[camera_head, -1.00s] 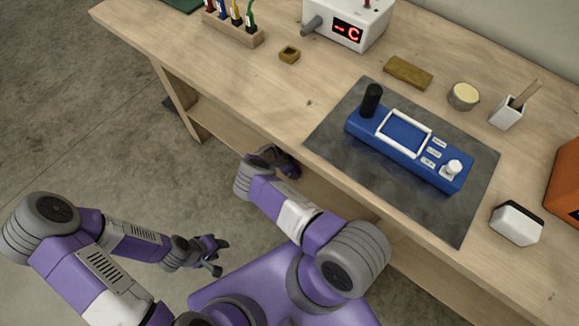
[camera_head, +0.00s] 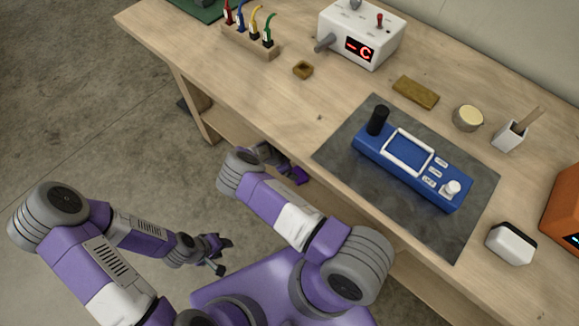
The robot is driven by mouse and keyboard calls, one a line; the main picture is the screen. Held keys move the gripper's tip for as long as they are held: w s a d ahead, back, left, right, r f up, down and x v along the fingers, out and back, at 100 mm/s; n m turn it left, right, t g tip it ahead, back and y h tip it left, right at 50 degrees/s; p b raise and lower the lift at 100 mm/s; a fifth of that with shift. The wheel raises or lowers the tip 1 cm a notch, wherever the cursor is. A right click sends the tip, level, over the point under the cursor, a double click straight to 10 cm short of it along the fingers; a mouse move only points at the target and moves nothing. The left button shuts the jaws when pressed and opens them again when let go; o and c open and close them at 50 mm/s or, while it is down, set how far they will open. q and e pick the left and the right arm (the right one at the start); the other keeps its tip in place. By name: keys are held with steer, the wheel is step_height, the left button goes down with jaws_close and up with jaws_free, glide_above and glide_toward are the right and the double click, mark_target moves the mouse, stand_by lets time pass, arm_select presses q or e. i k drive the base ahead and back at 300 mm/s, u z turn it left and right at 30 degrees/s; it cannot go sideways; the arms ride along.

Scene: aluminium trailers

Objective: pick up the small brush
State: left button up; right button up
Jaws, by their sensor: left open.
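A wooden handle (camera_head: 527,121) leans out of a small white holder (camera_head: 509,138) at the right back of the bench. It may be the small brush; its lower end is hidden in the holder and no bristles show. My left gripper (camera_head: 223,257) is open and empty, low over the floor, in front of the bench and far from the holder. My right gripper (camera_head: 296,174) is at the bench's front edge, partly hidden behind my own arm, and its jaws do not show clearly.
A blue device (camera_head: 410,161) stands on a dark mat (camera_head: 340,148). A round tin (camera_head: 467,118), a brown block (camera_head: 415,92) and a white block with a black top (camera_head: 511,243) are near the holder. An orange box (camera_head: 565,215) is at the right edge. The bench's front left is clear.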

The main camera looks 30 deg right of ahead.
mark_target(539, 110)
steer(key=k, duration=1)
